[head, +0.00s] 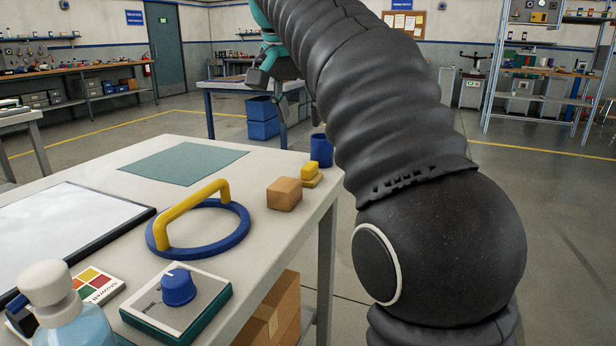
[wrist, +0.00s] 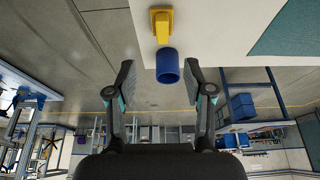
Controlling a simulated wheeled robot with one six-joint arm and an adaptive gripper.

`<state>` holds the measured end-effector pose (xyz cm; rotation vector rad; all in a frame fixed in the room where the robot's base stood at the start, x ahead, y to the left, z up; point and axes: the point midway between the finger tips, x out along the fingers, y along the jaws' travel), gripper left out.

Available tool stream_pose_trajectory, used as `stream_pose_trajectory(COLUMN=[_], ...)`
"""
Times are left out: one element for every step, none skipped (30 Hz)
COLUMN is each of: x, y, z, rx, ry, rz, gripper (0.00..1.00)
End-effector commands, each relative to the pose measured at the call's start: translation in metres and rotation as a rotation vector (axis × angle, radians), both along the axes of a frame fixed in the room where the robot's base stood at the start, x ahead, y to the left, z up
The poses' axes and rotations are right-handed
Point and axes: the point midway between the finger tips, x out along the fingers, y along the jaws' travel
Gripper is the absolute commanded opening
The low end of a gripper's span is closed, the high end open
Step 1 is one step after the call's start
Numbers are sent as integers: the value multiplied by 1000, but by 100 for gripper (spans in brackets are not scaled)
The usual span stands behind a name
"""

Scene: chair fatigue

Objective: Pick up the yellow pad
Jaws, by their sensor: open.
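The yellow pad (head: 311,176) is a small yellow piece with a raised upper part. It lies near the right edge of the light table, beside a tan block. In the wrist view the yellow pad (wrist: 161,24) shows at the top centre, beyond the fingertips and apart from them. My gripper (wrist: 160,82) is open, with one finger on each side and nothing held. In the head view, teal and dark parts of its end show beyond the table, partly hidden by my own arm.
A blue cup (head: 321,151) stands close behind the pad; in the wrist view the cup (wrist: 167,66) appears between the fingers. The tan block (head: 284,194) is left of the pad. A blue ring with a yellow handle (head: 192,214) and a green mat (head: 184,163) lie further left.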

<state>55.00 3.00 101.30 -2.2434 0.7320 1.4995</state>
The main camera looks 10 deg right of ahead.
Motion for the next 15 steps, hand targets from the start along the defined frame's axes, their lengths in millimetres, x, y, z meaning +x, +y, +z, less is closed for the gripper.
stream_pose_trajectory(x=[2, 4, 6, 8, 10, 12, 14, 15, 17, 19, 19, 21, 22, 22, 23], y=[-2, -4, -5, -7, -8, -9, -11, -12, -13, -14, -15, -16, -16, -16, -17], z=[-11, -16, -24, -29, -34, -40, -45, -50, -55, -58, -61, -65, -66, -68, -70], rx=[0, -1, 0, 0, -1, -1, 0, -1, 0, 0, 0, 0, 0, 0, 0], ry=[2, 2, 4, 3, 3, 3, 2, 3, 1, 2, 2, 1, 0, 0, 0], rz=[-2, -2, -1, -1, 0, 0, 1, 0, 1, 1, 1, 1, 1, 2, 2], gripper=[52, 52, 52, 52, 52, 52, 52, 52, 52, 52, 52, 52, 52, 52, 52])
